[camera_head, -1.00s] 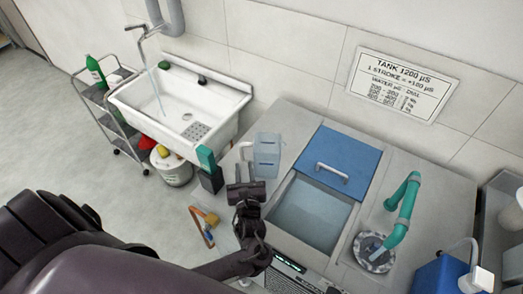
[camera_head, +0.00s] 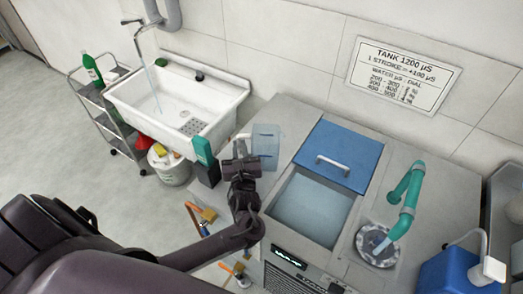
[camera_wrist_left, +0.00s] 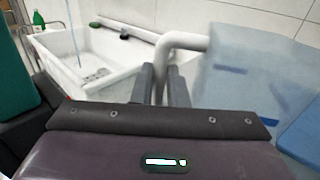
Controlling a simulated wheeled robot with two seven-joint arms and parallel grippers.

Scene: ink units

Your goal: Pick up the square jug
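The square jug (camera_head: 267,142) is a pale blue translucent container with a blue mark. It stands upright on the grey counter, left of the blue lid. In the left wrist view the jug (camera_wrist_left: 250,85) fills the right side, and its pale handle (camera_wrist_left: 185,41) bends down behind my fingers. My left gripper (camera_head: 241,152) is at the jug's left, handle side. In the wrist view its two fingers (camera_wrist_left: 162,85) stand apart with the handle's upright part between them. Contact cannot be made out. The right gripper is not in view.
A dark box with a green top (camera_head: 204,155) stands close left of my gripper. A white sink (camera_head: 182,105) is behind it. The open water tank (camera_head: 308,208) and blue lid (camera_head: 345,152) are to the right. A teal pipe (camera_head: 408,200) rises farther right.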

